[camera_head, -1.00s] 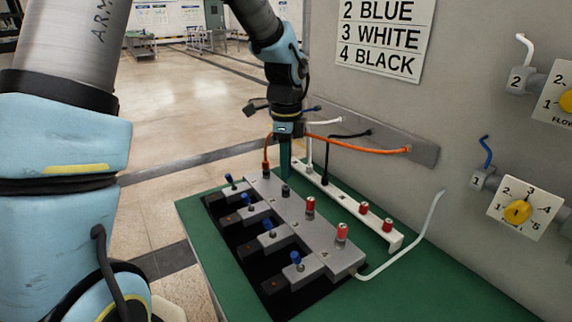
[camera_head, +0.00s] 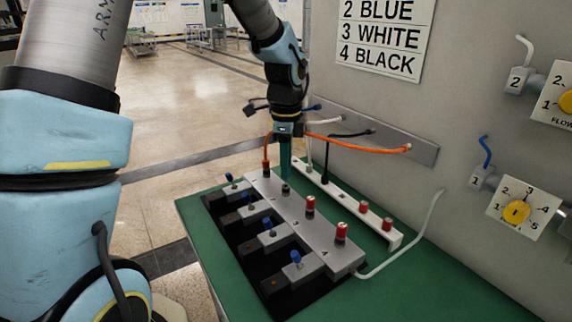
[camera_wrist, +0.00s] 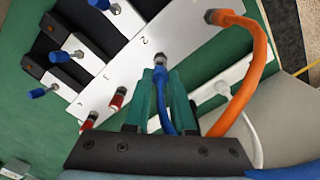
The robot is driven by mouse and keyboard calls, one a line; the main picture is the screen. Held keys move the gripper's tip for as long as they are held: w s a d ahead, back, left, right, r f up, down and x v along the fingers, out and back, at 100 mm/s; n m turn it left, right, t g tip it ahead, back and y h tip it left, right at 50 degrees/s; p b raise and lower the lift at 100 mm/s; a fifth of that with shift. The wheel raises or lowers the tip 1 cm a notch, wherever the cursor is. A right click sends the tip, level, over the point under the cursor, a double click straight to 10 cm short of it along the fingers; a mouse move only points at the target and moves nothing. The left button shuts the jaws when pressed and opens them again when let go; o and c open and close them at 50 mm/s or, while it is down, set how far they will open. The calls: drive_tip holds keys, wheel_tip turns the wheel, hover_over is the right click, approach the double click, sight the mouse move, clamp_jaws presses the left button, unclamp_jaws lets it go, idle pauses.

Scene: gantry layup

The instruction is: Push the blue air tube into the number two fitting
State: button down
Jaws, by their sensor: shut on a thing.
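The blue air tube (camera_wrist: 165,105) runs between the teal fingers of my gripper (camera_wrist: 162,78), which are shut on it. In the head view, my gripper (camera_head: 286,165) points down over the grey manifold block (camera_head: 325,255). The number two fitting (camera_wrist: 158,61) is right at the fingertips, beside the printed 2. The tube's end meets or nearly meets the fitting; I cannot tell whether it is inside. In the head view, the fitting (camera_head: 286,189) shows just below my fingers, and the held tube is mostly hidden by them.
An orange tube (camera_wrist: 248,75) arches from the neighbouring fitting, close to my fingers. Red-capped fittings (camera_head: 341,232) stand nearer on the block. A white rail (camera_head: 345,206) with black and white tubes lies behind. Blue-topped valves (camera_head: 268,225) line the left side.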

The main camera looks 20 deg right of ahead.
drive_tip(key=shift+f+b, duration=0.7)
drive_tip(key=shift+f, duration=0.65)
drive_tip(key=c, duration=0.7)
unclamp_jaws()
drive_tip(key=shift+r, duration=0.1)
wheel_tip(320, 180, up, 11)
drive_tip(key=shift+f+b, duration=0.15)
drive_tip(key=shift+b, duration=0.6)
